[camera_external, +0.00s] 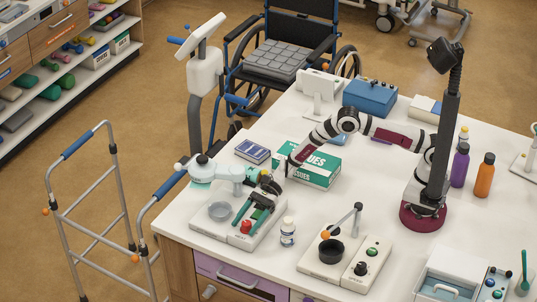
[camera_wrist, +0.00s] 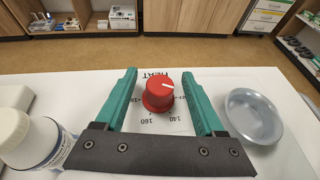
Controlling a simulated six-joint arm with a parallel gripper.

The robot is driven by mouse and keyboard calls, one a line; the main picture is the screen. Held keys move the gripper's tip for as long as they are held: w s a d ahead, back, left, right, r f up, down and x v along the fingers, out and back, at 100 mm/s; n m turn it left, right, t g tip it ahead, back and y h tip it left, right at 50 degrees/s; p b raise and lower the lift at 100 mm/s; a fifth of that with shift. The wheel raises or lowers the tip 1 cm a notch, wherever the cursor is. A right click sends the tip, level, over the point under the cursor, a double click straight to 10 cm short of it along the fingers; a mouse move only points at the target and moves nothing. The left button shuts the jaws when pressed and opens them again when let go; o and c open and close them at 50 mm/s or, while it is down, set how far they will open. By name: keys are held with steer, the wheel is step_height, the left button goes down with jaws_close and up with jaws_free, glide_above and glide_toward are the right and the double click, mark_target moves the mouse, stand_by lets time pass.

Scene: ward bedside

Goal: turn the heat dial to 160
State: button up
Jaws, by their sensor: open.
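The red heat dial (camera_wrist: 157,97) stands on a white panel marked HEAT, and it also shows in the external view (camera_external: 246,227). Its white pointer line is toward the right side of the knob in the wrist view. The printed 160 (camera_wrist: 147,121) lies at the near side of the dial, with 140 to its right. My gripper (camera_wrist: 159,74) is open, its green fingers on either side of the dial with gaps visible. It also shows in the external view (camera_external: 247,212). Part of the printed scale is hidden by the knob and fingers.
A grey round dish (camera_wrist: 254,116) sits right of the fingers in the wrist view. A white-capped bottle (camera_external: 288,232) stands close by on the other side. A black pot (camera_external: 331,250) and a tissue box (camera_external: 318,172) are also on the table.

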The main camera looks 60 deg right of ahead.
jaws_close()
steer(key=m+t, duration=0.2)
steer(key=t, duration=0.1)
steer(key=shift+s+a+r+m+h, duration=0.1)
steer(key=shift+a+r+m+h, duration=0.05)
steer(key=shift+m+h, duration=0.25)
steer(key=shift+m+t+h, duration=0.6)
steer(key=shift+m+t, duration=0.4)
steer(key=shift+t, duration=0.1)
jaws_free()
steer(key=v, duration=1.6)
